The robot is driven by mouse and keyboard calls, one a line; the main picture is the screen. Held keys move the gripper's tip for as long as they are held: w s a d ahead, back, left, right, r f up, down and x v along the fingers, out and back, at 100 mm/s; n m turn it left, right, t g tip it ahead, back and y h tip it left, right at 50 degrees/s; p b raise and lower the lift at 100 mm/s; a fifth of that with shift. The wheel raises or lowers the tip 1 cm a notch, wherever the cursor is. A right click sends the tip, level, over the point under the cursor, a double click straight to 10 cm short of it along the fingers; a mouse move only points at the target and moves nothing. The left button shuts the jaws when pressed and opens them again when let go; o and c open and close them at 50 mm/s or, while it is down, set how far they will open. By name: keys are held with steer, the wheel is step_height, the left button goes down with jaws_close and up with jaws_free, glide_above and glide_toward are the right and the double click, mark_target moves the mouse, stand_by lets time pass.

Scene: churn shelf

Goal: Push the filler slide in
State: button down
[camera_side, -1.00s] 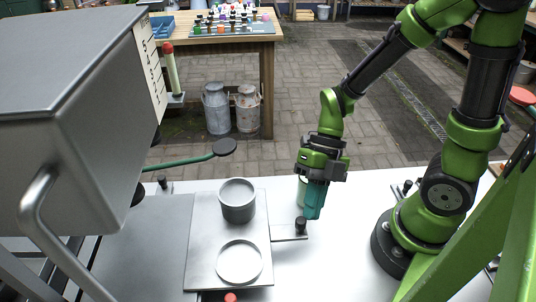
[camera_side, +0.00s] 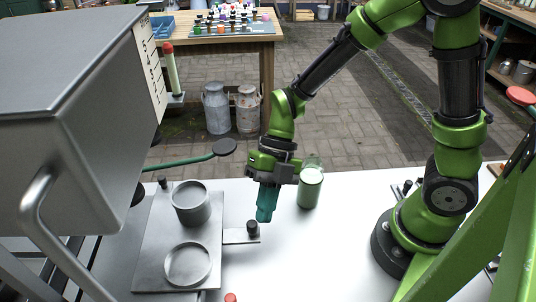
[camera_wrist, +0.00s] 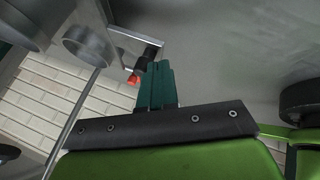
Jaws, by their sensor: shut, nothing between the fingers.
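The filler slide (camera_side: 150,255) is a flat grey metal plate on the white table. It carries a round metal cup (camera_side: 191,205) at the back and a shallow ring (camera_side: 188,264) at the front. A tab with a black knob (camera_side: 253,229) sticks out from its right side. My gripper (camera_side: 265,216) is shut and empty, pointing down just right of the knob. In the wrist view the teal fingers (camera_wrist: 157,88) are close to the black knob (camera_wrist: 148,54); I cannot tell whether they touch.
A large grey metal hopper (camera_side: 75,110) fills the left side. A glass jar with pale contents (camera_side: 310,187) stands behind and right of my gripper. A red knob (camera_side: 230,297) shows at the bottom edge.

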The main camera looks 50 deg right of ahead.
steer(key=d+r, duration=0.9)
steer(key=s+a+r+n+t+h, duration=0.2)
steer(key=s+a+n+t, duration=0.15)
steer(key=n, duration=1.05)
steer(key=w+a+f+n, duration=0.2)
steer(key=a+f+n, duration=0.3)
steer(key=f, duration=0.4)
steer(key=shift+w+a+f+h, duration=0.3)
steer(key=shift+a+f+h, duration=0.1)
steer(key=shift+a, duration=0.15)
